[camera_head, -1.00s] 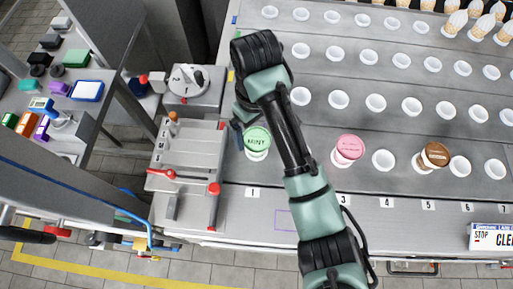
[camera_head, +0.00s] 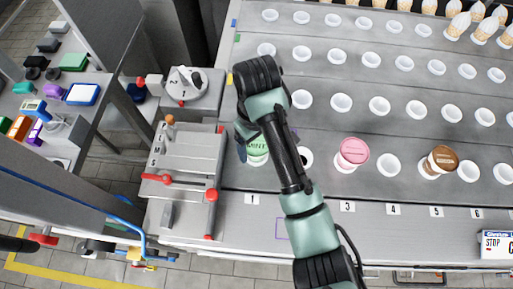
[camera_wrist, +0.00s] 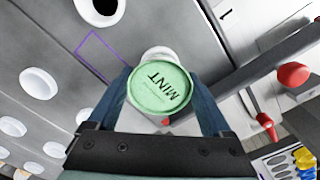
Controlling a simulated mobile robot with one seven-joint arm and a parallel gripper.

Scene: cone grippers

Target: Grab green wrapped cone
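The green wrapped cone (camera_head: 257,152) stands upright in the front row of the rack, above the label 1. Its round green lid reads MINT and shows in the wrist view (camera_wrist: 160,88). My gripper (camera_wrist: 160,80) has one blue finger on each side of the lid. The fingers look spread, and I cannot tell whether either touches the cone. In the head view my arm comes from the lower right and partly covers the cone and gripper. The cone's lower part is hidden.
A pink-lidded cone (camera_head: 352,154) and a brown-lidded cone (camera_head: 440,160) stand further right in the front row. Empty white cups (camera_head: 388,165) fill much of the rack. A grey panel with red-knobbed levers (camera_head: 185,180) lies close on the left.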

